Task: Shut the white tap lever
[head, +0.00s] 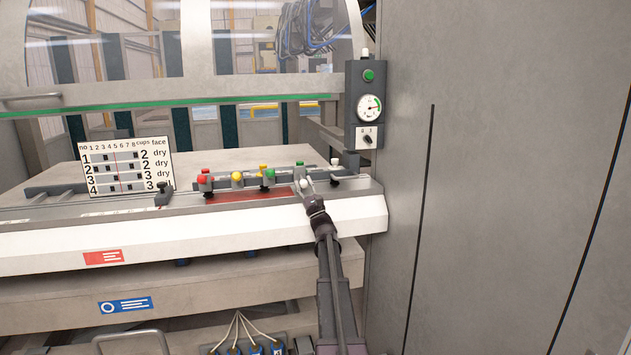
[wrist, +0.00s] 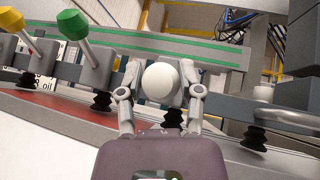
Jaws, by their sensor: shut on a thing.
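The white tap lever ends in a round white knob, seen in the wrist view (wrist: 161,82) in front of a grey valve block. In the head view the white knob (head: 304,183) is small and partly hidden by my gripper. My gripper (wrist: 161,92) is shut on the white knob, one finger on each side of it. In the head view my gripper (head: 305,187) reaches up to the row of taps from below. The lever's stem is hidden behind the knob.
Left of it in the wrist view are a green-knobbed lever (wrist: 72,24) and a yellow-knobbed lever (wrist: 12,18). A white cap (wrist: 262,93) stands to the right. Black suction cups hang below the bar. A gauge box (head: 367,107) and a tall grey cabinet (head: 500,170) stand right.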

